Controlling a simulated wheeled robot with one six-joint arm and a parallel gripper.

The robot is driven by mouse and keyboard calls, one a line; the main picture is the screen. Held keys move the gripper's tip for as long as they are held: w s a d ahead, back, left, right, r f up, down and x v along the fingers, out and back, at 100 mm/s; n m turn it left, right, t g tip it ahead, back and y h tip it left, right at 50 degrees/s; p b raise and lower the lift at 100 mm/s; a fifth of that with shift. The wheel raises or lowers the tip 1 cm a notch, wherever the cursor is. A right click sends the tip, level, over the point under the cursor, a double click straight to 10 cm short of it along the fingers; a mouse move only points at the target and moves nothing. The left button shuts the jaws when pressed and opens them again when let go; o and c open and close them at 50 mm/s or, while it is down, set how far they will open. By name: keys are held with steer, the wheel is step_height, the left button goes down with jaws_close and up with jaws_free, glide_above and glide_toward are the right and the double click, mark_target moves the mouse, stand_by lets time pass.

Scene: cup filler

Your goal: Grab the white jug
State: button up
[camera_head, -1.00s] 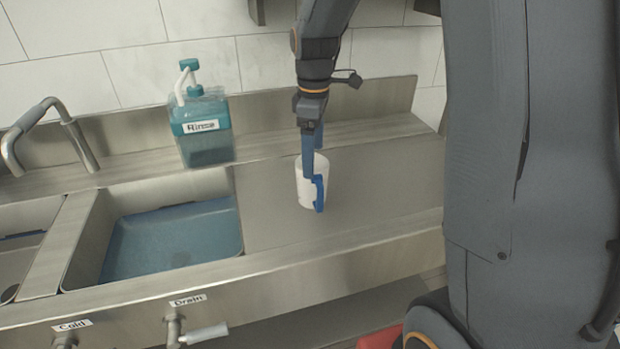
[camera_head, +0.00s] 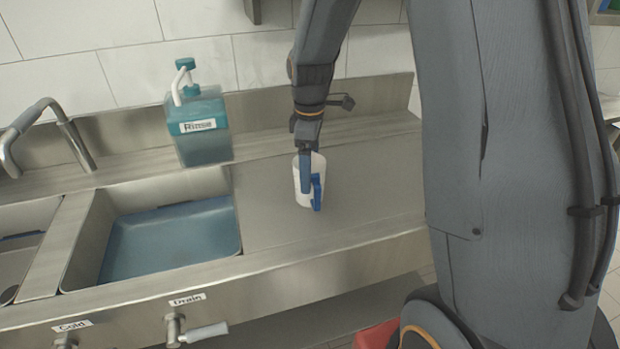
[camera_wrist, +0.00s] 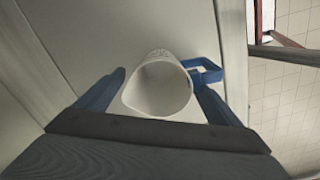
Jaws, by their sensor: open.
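The white jug (camera_head: 303,192) stands upright on the steel counter to the right of the sink basin. It has a blue handle (camera_head: 316,192) on its right side. My gripper (camera_head: 305,182) points down at the jug from above. In the wrist view my gripper (camera_wrist: 162,95) is open, with one blue finger on each side of the white jug (camera_wrist: 158,92). The jug's open mouth faces the camera and looks empty. The blue handle (camera_wrist: 205,72) shows beyond the right finger. I cannot tell whether either finger touches the jug.
A teal Rinse bottle (camera_head: 198,128) with a pump stands on the back ledge. The sink basin (camera_head: 170,240) on the left has a blue bottom. A faucet (camera_head: 45,125) is at far left, and a Drain valve (camera_head: 190,330) sticks out in front. Counter (camera_head: 375,195) right of the jug is clear.

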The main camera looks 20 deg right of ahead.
steer(key=shift+s+f+p, duration=0.1)
steer(key=shift+f+p, duration=0.3)
steer(key=shift+f, duration=1.2)
steer(key=c, duration=1.2)
steer(key=shift+o, duration=0.2)
steer(key=shift+r, duration=0.15)
